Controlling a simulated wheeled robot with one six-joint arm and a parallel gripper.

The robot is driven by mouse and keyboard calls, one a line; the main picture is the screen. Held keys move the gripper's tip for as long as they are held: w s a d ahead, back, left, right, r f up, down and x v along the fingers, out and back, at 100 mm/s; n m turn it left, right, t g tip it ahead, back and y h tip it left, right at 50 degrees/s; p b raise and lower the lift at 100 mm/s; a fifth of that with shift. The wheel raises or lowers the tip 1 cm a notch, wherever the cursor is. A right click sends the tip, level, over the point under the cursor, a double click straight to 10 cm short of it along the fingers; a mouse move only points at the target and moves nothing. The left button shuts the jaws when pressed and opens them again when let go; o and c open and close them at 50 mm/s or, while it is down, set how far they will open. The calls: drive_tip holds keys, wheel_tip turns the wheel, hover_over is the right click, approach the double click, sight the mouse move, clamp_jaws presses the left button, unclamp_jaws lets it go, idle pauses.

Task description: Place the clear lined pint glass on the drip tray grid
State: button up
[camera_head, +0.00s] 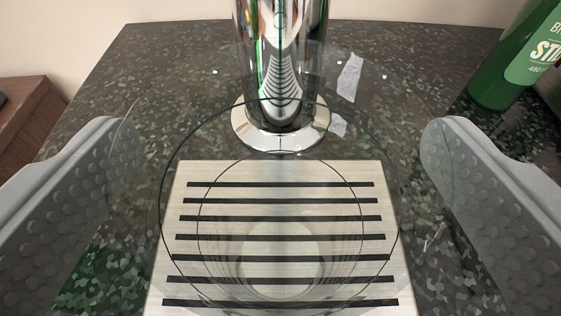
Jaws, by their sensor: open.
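The clear pint glass (280,232) shows as a transparent shape with thin dark ring lines, between my two fingers. I look down over its rim, with its round base lower in the picture over the slats. The drip tray grid (172,285) is a pale metal plate with several dark slots, in front of the chrome tap column. My gripper (280,165) is open, one grey dimpled finger on each side and apart from the ring lines. I cannot tell whether the glass base touches the grid.
A chrome column (281,60) with a round foot stands right behind the grid. A green bottle (512,60) stands at the back right of the dark speckled counter (150,80). A brown wooden piece (30,125) is at the left. The counter left of the column is clear.

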drive_tip(key=v, duration=1)
drive_tip(key=shift+s, duration=0.3)
drive_tip(key=shift+r, duration=0.15)
drive_tip(key=s+r+t, duration=0.2)
drive_tip(key=s+r, duration=0.1)
drive_tip(key=s, duration=2.3)
drive_tip(key=shift+s+t, duration=0.15)
drive_tip(key=shift+t, duration=0.25)
